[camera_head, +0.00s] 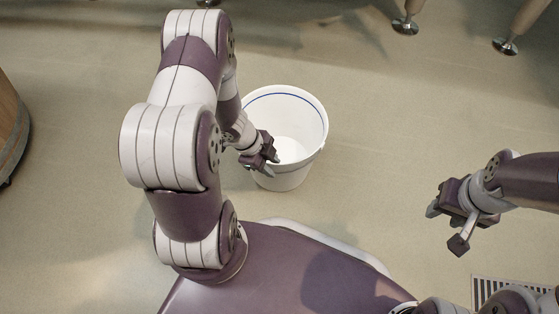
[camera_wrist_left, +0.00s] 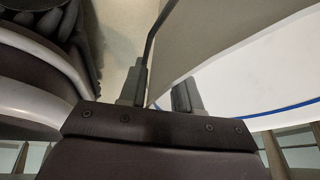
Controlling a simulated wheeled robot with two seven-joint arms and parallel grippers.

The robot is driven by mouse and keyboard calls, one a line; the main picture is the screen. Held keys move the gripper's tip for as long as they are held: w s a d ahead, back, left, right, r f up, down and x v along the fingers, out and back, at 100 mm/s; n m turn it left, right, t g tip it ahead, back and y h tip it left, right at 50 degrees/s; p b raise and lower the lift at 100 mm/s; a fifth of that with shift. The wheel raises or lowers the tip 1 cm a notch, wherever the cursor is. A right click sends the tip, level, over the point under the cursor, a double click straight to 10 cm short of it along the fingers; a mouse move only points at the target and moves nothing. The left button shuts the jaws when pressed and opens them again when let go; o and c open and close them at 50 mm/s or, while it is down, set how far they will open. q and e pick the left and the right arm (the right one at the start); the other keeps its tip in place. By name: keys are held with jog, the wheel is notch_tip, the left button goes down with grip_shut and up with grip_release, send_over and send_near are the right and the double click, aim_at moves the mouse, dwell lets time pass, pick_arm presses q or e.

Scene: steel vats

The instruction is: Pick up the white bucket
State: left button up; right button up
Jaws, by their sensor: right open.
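The white bucket (camera_head: 287,180) stands upright on the floor in the middle of the head view, with a blue line near its rim. My left gripper (camera_head: 268,161) reaches down at its left near side and covers part of the rim. In the left wrist view the left gripper (camera_wrist_left: 160,88) has its two fingers apart, with bucket wall (camera_wrist_left: 225,40) showing between them. One finger is outside and one is over the white inside. Whether they touch it cannot be told. My right gripper (camera_head: 446,225) is open and empty, well to the right of the bucket.
A wooden barrel-like object (camera_head: 10,128) stands at the left edge. Metal-footed legs (camera_head: 405,25) stand at the top right. A striped grate (camera_head: 490,289) lies at the lower right. The floor (camera_head: 385,140) between the bucket and my right gripper is clear.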

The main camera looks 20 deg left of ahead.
pick_arm(q)
jog(key=shift+r, duration=0.1)
grip_shut()
dwell(1.2)
